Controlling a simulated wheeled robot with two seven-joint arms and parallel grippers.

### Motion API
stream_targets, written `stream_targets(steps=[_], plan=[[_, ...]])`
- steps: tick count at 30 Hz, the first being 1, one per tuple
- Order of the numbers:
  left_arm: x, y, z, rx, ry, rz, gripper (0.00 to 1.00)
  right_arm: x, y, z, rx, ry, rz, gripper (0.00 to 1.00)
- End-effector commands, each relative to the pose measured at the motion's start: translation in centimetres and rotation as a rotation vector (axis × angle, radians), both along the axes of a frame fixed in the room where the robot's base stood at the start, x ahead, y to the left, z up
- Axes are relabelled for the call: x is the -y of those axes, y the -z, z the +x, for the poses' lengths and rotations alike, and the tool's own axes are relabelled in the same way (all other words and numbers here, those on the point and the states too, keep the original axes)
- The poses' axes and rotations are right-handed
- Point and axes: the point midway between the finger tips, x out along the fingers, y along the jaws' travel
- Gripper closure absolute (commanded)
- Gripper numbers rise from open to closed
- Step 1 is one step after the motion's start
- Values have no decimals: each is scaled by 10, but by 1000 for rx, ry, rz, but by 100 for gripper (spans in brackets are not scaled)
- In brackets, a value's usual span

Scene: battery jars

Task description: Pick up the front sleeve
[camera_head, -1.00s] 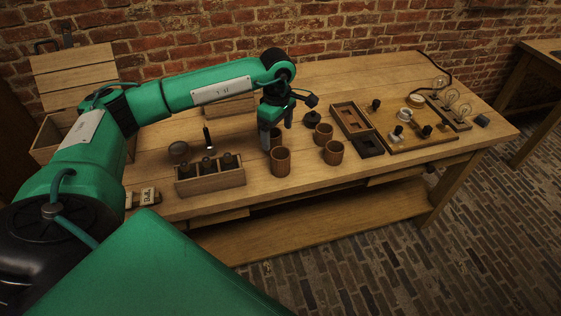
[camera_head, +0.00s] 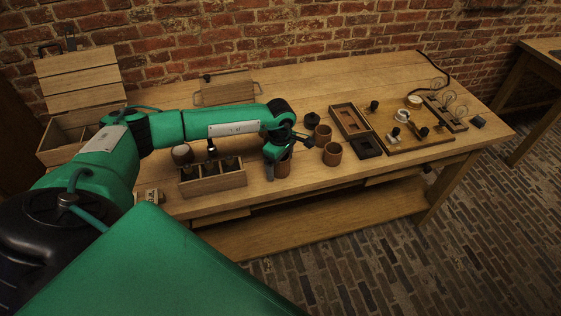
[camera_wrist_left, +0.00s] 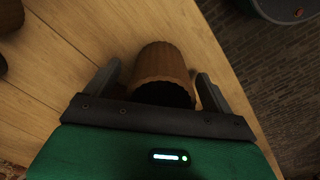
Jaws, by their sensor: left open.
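The front sleeve (camera_head: 285,169) is a brown ribbed cylinder near the table's front edge, partly hidden by my left gripper in the head view. In the left wrist view the sleeve (camera_wrist_left: 163,62) stands between the two fingers, with its dark open mouth towards the palm. My left gripper (camera_wrist_left: 157,85) is open, with one finger on each side of the sleeve and a visible gap at each side. In the head view the left gripper (camera_head: 279,167) comes down over the sleeve from above. My right gripper is not in view.
A wooden rack (camera_head: 214,181) with dark pieces is close on the left. A board with parts (camera_head: 408,145) lies farther right. The table's front edge is close.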

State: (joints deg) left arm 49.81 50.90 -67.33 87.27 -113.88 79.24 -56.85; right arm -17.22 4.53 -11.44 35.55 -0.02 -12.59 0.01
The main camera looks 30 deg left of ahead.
Motion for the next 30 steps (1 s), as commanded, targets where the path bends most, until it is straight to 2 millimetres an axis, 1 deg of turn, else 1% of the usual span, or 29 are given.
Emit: stream_targets(steps=[4, 5, 9, 12, 19, 23, 26, 30], plan=[[0, 0, 0, 0, 0, 0, 13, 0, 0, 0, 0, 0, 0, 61], [0, 0, 0, 0, 0, 0, 15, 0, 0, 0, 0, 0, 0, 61], [0, 0, 0, 1, 0, 0, 43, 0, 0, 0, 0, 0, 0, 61], [0, 0, 0, 1, 0, 0, 60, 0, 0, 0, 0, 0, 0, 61], [0, -1, 0, 1, 0, 0, 60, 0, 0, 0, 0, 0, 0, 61], [0, -4, 1, 1, 1, 0, 60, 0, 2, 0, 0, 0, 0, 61], [0, -12, 1, 3, 1, 0, 60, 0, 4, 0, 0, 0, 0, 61], [-1, -32, 1, 5, 1, 0, 60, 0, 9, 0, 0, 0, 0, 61]])
